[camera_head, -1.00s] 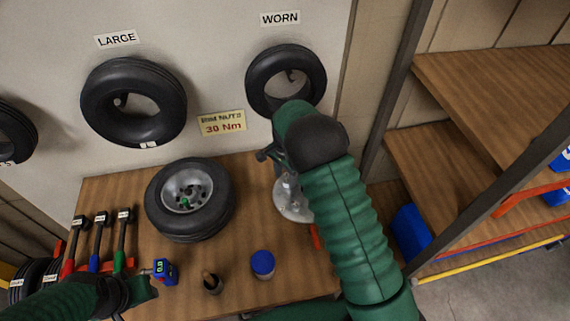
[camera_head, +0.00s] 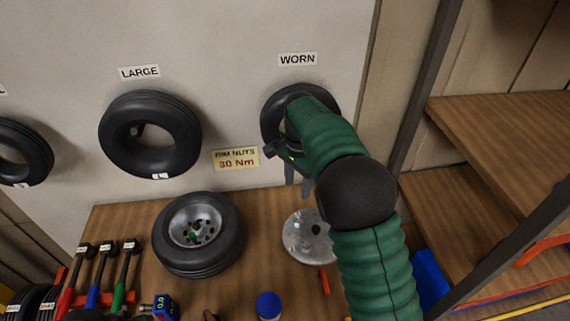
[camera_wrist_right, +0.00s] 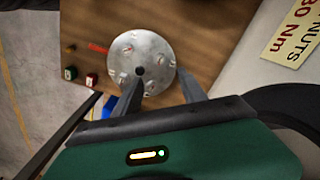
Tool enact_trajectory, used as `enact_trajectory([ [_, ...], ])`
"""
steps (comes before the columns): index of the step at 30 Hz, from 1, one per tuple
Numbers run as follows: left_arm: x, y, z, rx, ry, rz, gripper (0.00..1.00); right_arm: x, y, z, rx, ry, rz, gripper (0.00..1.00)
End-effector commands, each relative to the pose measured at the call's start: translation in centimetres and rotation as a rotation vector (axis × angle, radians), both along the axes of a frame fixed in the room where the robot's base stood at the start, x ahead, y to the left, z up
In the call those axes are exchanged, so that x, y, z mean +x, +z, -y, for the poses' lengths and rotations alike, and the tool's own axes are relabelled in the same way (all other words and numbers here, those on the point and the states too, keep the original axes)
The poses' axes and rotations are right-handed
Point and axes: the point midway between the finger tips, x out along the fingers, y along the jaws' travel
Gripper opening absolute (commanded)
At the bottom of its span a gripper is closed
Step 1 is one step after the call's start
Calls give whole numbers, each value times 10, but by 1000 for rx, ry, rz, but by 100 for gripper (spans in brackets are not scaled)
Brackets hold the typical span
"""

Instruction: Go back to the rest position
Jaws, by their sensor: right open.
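My right arm reaches up in the head view to the worn tire (camera_head: 272,120) on the wall. My right gripper (camera_head: 297,190) is open, with its two grey fingers pointing down below that tire, above the bench. In the right wrist view the open fingers (camera_wrist_right: 160,80) show with nothing between them, in front of a round metal disc (camera_wrist_right: 140,55). The disc (camera_head: 300,240) lies on the wooden bench (camera_head: 120,220), partly hidden by my arm. My left gripper is barely in view at the bottom left edge; its fingers cannot be made out.
A wheel (camera_head: 198,235) lies on the bench. Beside it are several coloured-handled tools (camera_head: 100,270), a blue digital tool (camera_head: 165,306) and a blue-capped container (camera_head: 269,305). A large tire (camera_head: 150,135) hangs on the wall. A shelf (camera_head: 500,125) stands at right.

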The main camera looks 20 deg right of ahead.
Motion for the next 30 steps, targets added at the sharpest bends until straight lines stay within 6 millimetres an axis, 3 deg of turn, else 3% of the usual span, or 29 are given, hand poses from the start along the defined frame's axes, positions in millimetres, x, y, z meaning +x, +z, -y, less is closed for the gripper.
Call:
enact_trajectory([
  [5, 0, -1, 0, 0, 0, 0, 36, -4, -3, -1, 3, 21, 2, 49],
  [8, 0, -5, 0, 0, 0, 0, 36, -21, -15, -5, 8, 130, 25, 49],
  [11, 0, -11, 0, 0, 0, 0, 36, -57, -36, -16, 4, 351, 71, 49],
  [18, 0, -22, 0, 0, 0, 0, 36, -165, -87, -55, -86, 997, 179, 49],
  [21, 0, -24, 0, 0, 0, 0, 36, -194, -99, -62, -123, 1163, 199, 49],
  [24, 0, -24, 0, 0, 0, 0, 36, -206, -104, -65, -141, 1241, 208, 49],
  [30, 0, -24, 0, 0, 0, 0, 36, -208, -105, -65, -143, 1251, 207, 49],
])
